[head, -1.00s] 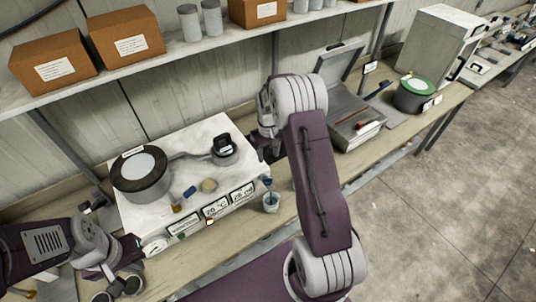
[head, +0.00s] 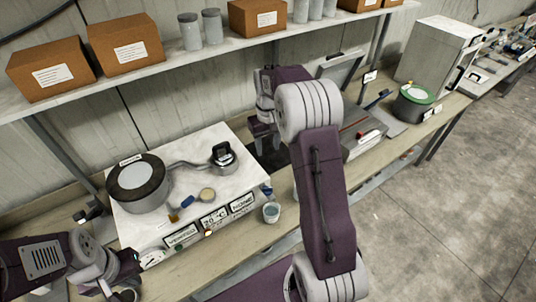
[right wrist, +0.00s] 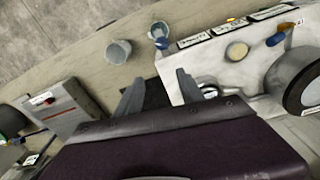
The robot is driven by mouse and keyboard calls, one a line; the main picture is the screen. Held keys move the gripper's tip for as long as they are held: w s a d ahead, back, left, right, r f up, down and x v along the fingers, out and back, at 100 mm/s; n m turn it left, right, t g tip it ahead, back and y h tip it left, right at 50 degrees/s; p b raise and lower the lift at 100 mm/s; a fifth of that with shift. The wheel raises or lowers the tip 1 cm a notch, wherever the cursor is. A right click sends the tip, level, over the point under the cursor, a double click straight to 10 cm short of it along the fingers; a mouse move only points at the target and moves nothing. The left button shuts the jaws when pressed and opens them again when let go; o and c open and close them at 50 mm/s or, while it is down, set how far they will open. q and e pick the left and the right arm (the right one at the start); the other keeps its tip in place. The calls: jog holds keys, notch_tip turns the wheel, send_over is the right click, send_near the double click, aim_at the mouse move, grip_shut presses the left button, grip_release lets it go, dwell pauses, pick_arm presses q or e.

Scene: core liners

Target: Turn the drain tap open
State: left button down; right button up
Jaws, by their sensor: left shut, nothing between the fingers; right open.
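The drain tap (head: 267,191), a small blue handle, sits at the right front corner of the white bath unit (head: 215,147). It also shows in the right wrist view (right wrist: 161,42). A small cup (head: 271,212) with bluish contents stands just below it on the bench. My right gripper (head: 265,128) points down behind the unit's right end, partly hidden by my arm. In the right wrist view its fingers (right wrist: 159,90) are apart and empty, some way from the tap. My left gripper (head: 126,266) is shut and empty near the unit's left front corner.
A grey case (head: 362,142) and a green-rimmed pot (head: 413,103) stand further right. A second cup (right wrist: 118,51) stands near the tap. A shelf (head: 150,72) with boxes runs overhead.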

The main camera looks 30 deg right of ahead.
jog(key=shift+o, duration=1.4)
jog(key=shift+f, duration=0.25)
jog(key=m+b, duration=0.4)
jog(key=m, duration=0.1)
send_over(268, 187)
jog(key=shift+g, duration=0.3)
notch_tip(268, 187, down, 12)
jog(key=shift+r, duration=0.25)
jog(key=shift+w+f, duration=0.2)
jog(key=shift+w, duration=0.05)
notch_tip(268, 187, down, 8)
jog(key=p, duration=0.3)
jog(key=shift+s+p, duration=0.15)
jog(key=shift+p, duration=0.2)
jog(key=shift+f, duration=0.35)
jog(key=shift+c, duration=1.2)
jog(key=shift+r, duration=0.1)
grip_shut()
